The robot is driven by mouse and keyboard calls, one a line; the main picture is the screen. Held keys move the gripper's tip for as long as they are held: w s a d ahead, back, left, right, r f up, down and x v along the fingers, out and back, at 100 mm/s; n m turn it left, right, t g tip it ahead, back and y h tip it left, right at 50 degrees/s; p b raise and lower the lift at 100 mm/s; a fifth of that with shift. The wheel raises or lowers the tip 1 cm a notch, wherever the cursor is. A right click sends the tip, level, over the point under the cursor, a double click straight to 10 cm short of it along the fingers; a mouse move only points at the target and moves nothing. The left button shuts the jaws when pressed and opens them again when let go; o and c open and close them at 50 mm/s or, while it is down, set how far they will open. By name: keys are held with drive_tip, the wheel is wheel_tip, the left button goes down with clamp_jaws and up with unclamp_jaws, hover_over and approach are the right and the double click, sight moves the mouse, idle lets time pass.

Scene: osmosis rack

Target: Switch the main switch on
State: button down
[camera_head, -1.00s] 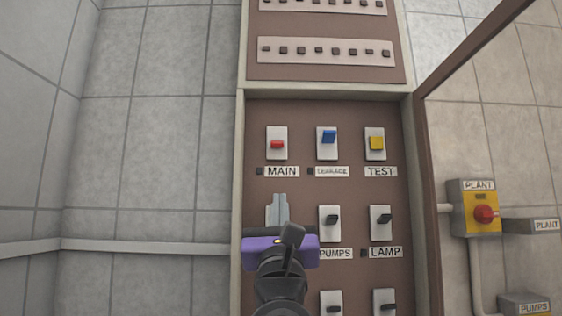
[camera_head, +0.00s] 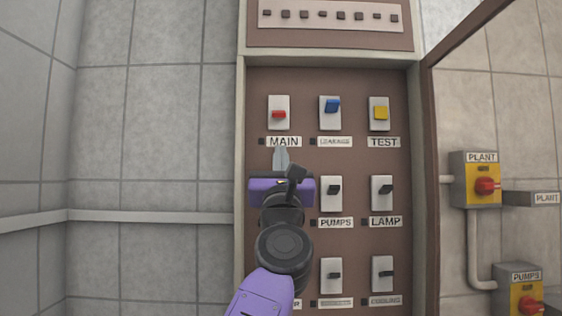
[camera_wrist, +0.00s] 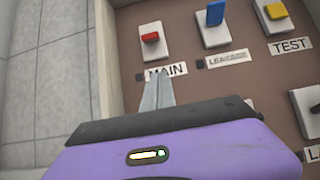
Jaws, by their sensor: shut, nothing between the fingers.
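The main switch (camera_head: 278,114) is a red toggle on a white plate at the top left of the brown panel, above the MAIN label (camera_head: 284,142). Its red lever sits around the middle to lower part of the plate. It also shows in the wrist view (camera_wrist: 150,37). My gripper (camera_head: 281,150) is shut and empty, its fingertips just below the switch, close to the label. The fingers do not touch the lever.
A blue switch (camera_head: 331,106) and a yellow TEST switch (camera_head: 380,114) are to the right. Black PUMPS (camera_head: 333,190) and LAMP (camera_head: 384,188) switches sit lower. An open door frame (camera_head: 427,150) stands right of the panel. Plain tiled wall is to the left.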

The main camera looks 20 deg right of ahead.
sight(279, 114)
drive_tip(key=x, duration=0.3)
drive_tip(key=shift+w+d+r+p, duration=0.1)
drive_tip(key=shift+w+r+p, duration=0.1)
drive_tip(key=shift+r+p, duration=0.15)
drive_tip(key=shift+s+a+r+p, duration=0.2)
drive_tip(key=shift+s+r+p, duration=0.15)
drive_tip(key=shift+r, duration=0.2)
drive_tip(key=shift+s+a+r+p, duration=0.2)
drive_tip(key=shift+s+r, duration=0.15)
drive_tip(key=shift+r, duration=0.2)
drive_tip(key=shift+s+d+r, duration=0.15)
drive_tip(key=shift+r, duration=0.2)
